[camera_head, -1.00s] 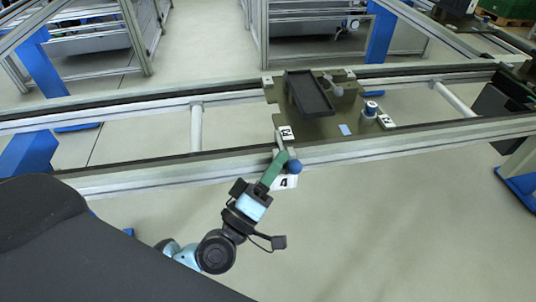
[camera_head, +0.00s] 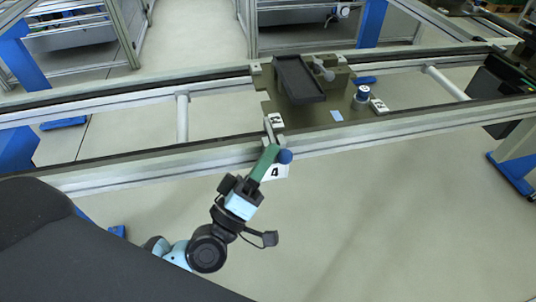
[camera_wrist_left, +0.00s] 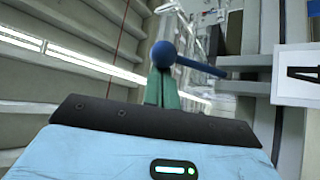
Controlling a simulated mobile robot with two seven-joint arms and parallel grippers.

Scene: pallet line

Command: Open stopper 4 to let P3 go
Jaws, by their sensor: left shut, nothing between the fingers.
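The stopper 4 lever shows its blue ball knob (camera_head: 285,156) at the near rail, by a white card marked 4 (camera_head: 275,172). My left gripper (camera_head: 269,152) has green fingers, shut with nothing between them, right beside the knob on its left. In the left wrist view the knob (camera_wrist_left: 164,53) covers part of the fingertips (camera_wrist_left: 163,80), and its blue rod runs right; I cannot tell whether they touch. The pallet (camera_head: 310,116), with small labels too blurred to read surely, sits on the line just behind the stopper. My right gripper is out of view.
The pallet carries a black tray (camera_head: 299,80) and a blue-and-white cylinder (camera_head: 362,94). The conveyor's near rail (camera_head: 400,130) runs across the view. A dark box (camera_head: 503,92) stands at the right. The floor in front is clear.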

